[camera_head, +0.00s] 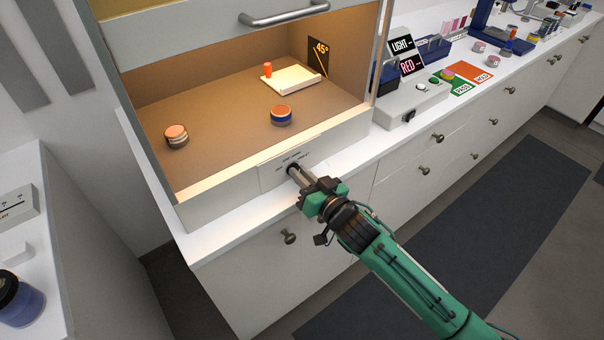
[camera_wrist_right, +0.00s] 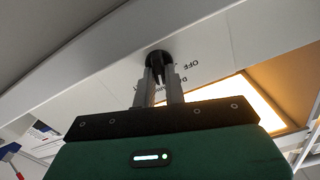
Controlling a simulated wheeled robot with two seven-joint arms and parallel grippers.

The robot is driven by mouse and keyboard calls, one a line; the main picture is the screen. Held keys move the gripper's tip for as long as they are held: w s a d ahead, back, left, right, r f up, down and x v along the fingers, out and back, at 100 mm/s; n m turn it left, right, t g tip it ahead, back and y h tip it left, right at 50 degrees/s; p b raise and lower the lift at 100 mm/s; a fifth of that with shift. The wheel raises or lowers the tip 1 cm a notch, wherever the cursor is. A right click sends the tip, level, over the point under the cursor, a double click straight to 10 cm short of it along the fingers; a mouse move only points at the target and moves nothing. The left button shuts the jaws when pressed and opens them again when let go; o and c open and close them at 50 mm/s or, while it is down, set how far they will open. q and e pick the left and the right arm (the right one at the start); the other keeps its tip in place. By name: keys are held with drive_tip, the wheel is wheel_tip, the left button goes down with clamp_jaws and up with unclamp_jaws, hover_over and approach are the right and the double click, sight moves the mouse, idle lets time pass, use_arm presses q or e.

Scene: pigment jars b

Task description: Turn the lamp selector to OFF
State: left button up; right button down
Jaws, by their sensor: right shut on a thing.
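The lamp selector is a dark round knob (camera_wrist_right: 159,59) on the pale front panel (camera_head: 266,176) below the lit booth. My right gripper (camera_head: 294,172) is shut on the knob, with its fingers on either side of it. In the right wrist view the gripper (camera_wrist_right: 160,80) reaches the knob, and a white mark shows on it between the fingers. The lettering OFF (camera_wrist_right: 190,66) is printed beside the knob, and other lettering is partly hidden by a finger. I cannot tell for sure which setting the mark points at. My left gripper is not in view.
The lit booth (camera_head: 215,110) holds two jars (camera_head: 281,117) (camera_head: 176,137) and a pale angled stand (camera_head: 291,79) with an orange peg. A control box (camera_head: 412,98) with buttons stands to the right. Drawers with knobs (camera_head: 289,236) lie below the counter.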

drive_tip(key=shift+r+n+p, duration=0.1)
drive_tip(key=shift+n+p, duration=0.25)
drive_tip(key=shift+n, duration=0.25)
drive_tip(key=n+p, duration=0.1)
drive_tip(key=n, duration=0.1)
drive_tip(key=shift+n, duration=0.3)
drive_tip(key=shift+s+a+n+p, duration=0.1)
drive_tip(key=shift+n+p, duration=0.3)
drive_tip(key=shift+n, duration=0.5)
drive_tip(key=shift+n+p, duration=0.3)
drive_tip(key=shift+n, duration=0.7)
drive_tip(key=n, duration=0.2)
drive_tip(key=shift+a+n+p, duration=0.1)
drive_tip(key=shift+n+p, duration=0.2)
drive_tip(key=shift+p, duration=0.05)
use_arm(q)
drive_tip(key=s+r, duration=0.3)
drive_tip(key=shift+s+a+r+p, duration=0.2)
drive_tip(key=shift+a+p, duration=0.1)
drive_tip(key=shift+p, duration=0.05)
use_arm(e)
drive_tip(key=n, duration=0.4)
drive_tip(key=shift+s+a+f+n, duration=0.1)
drive_tip(key=shift+f+n, duration=0.15)
drive_tip(key=shift+n, duration=0.15)
